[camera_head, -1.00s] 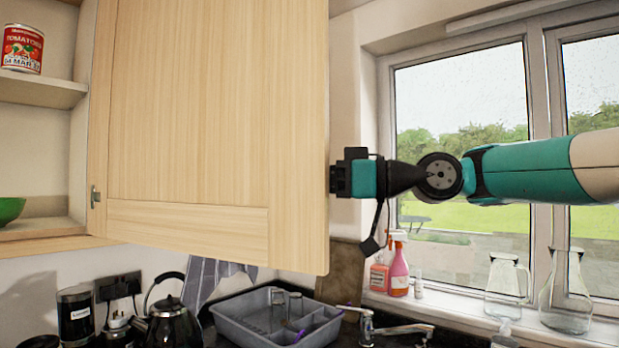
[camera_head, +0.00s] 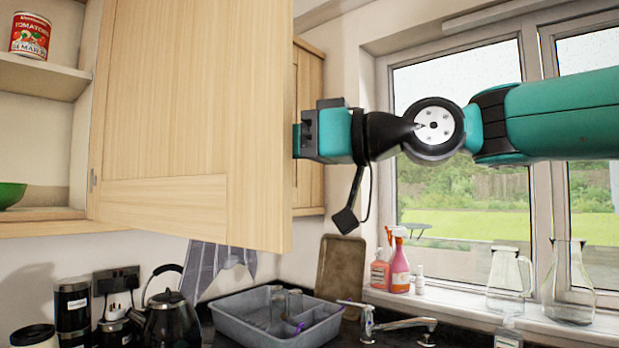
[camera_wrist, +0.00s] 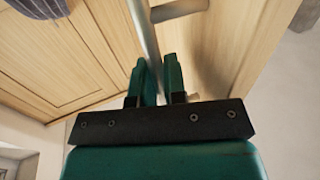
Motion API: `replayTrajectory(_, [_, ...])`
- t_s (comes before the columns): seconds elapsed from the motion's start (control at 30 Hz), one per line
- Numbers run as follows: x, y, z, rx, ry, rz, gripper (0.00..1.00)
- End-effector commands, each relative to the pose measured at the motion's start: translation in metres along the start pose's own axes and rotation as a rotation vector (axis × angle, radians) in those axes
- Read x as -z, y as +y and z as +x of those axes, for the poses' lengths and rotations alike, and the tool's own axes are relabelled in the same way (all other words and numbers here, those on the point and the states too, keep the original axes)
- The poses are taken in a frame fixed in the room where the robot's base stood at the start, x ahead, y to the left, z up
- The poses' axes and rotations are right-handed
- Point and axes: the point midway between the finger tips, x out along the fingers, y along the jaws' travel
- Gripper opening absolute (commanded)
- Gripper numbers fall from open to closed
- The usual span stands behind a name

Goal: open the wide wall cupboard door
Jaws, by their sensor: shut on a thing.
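The wide wall cupboard door (camera_head: 190,110) is pale wood and stands swung out, with a hinge at its left side. Its free right edge is beside my gripper (camera_head: 299,140), which reaches in from the right. In the wrist view, a grey metal bar handle (camera_wrist: 145,35) runs between the two green fingers of my gripper (camera_wrist: 155,70), which are shut on it. The handle is hidden behind the door's edge in the head view.
Open shelves at left hold a tomato can (camera_head: 30,36) and a green bowl (camera_head: 11,194). Another wooden cupboard (camera_head: 309,130) shows behind the door. Below are a kettle (camera_head: 172,322), a grey dish tub (camera_head: 270,325) and a tap (camera_head: 368,322). Bottles and glass jugs line the windowsill.

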Motion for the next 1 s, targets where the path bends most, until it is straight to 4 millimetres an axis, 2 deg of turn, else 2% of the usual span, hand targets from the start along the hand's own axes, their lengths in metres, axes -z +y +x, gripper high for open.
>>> replayTrajectory(0.03, [-0.003, -0.015, 0.003, 0.005, 0.005, -0.005, 0.00])
replayTrajectory(0.2, [0.000, -0.037, 0.005, -0.001, 0.005, -0.002, 0.00])
replayTrajectory(0.57, [0.001, -0.039, 0.005, -0.004, 0.002, 0.001, 0.00])
replayTrajectory(0.6, [0.001, -0.039, 0.005, -0.003, 0.002, 0.001, 0.21])
replayTrajectory(0.67, [0.001, -0.039, 0.005, -0.003, 0.002, 0.001, 0.35])
replayTrajectory(1.0, [0.001, -0.039, 0.006, -0.002, 0.002, 0.001, 0.36])
